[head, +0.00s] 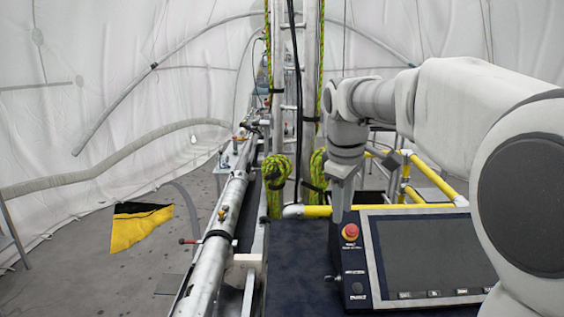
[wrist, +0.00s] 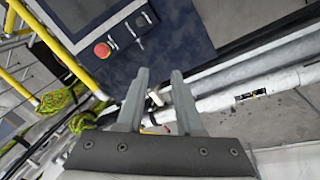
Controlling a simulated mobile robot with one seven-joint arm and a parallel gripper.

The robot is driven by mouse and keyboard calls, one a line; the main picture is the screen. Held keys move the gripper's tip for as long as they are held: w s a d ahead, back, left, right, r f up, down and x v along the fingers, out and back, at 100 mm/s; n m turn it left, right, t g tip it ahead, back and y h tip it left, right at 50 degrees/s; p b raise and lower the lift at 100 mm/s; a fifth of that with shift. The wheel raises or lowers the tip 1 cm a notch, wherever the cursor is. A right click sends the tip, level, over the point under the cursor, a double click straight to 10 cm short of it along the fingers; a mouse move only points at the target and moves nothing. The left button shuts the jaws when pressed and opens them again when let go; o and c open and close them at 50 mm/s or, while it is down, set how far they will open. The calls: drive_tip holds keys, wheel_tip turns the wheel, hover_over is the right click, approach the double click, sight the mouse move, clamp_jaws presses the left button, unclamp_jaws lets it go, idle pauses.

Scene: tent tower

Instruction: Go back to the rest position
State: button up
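My gripper (head: 338,218) hangs pointing down at the end of my arm in the head view, just left of the control panel (head: 428,255) with its dark screen. In the wrist view my gripper (wrist: 160,73) shows two grey fingers standing apart, with nothing held between them. A red button (head: 351,231) on the panel's left side is close to the fingers in the head view. The red button also shows in the wrist view (wrist: 102,50), up and left of the fingertips. Whether the fingers touch anything cannot be told.
A long metal pipe (head: 213,262) runs along the left, also crossing the wrist view (wrist: 245,92). Yellow rails (head: 435,180) stand behind the panel. Green ropes (head: 276,172) hang by the ladder mast. A yellow and black cloth (head: 140,228) is at left. Grey floor (head: 85,280) is mostly open at left.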

drive_tip(key=s+f+m+t, duration=0.1)
drive_tip(key=s+f+m, duration=0.1)
drive_tip(key=s, duration=0.6)
drive_tip(key=s+d+f+m+t, duration=0.1)
drive_tip(key=s+m, duration=0.3)
drive_tip(key=s, duration=0.4)
drive_tip(key=s+d+f+m+y, duration=0.1)
drive_tip(key=s+f+m, duration=0.3)
drive_tip(key=s, duration=0.5)
drive_tip(key=shift+t, duration=0.4)
